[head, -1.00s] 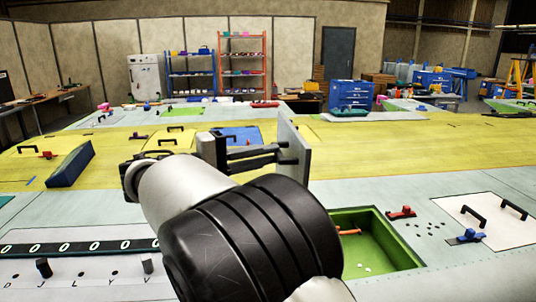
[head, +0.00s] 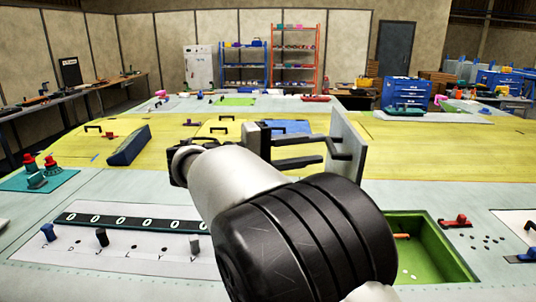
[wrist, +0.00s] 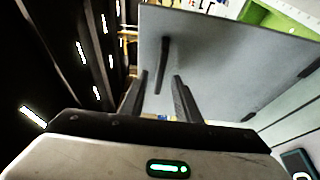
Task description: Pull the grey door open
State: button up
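The grey door (head: 348,155) is an upright panel standing out from the pale surface beyond my arm, in the middle of the head view. In the wrist view the door (wrist: 225,60) fills the upper right and carries a dark bar handle (wrist: 164,60). My gripper (head: 332,152) points at the door from its left side. In the wrist view its two fingers (wrist: 158,82) are apart, with the lower end of the handle between them. I see a gap on each side of the handle. Contact at the fingertips cannot be told.
A green bin (head: 440,250) is set into the surface at the right, beside a red clamp (head: 457,221). A white panel with a row of counters (head: 130,222) lies at the left. A dark blue block (head: 129,145) lies on the yellow area (head: 430,145).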

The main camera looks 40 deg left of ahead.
jog(key=v, duration=1.5)
jog(key=shift+a, duration=0.15)
jog(key=shift+s, duration=0.15)
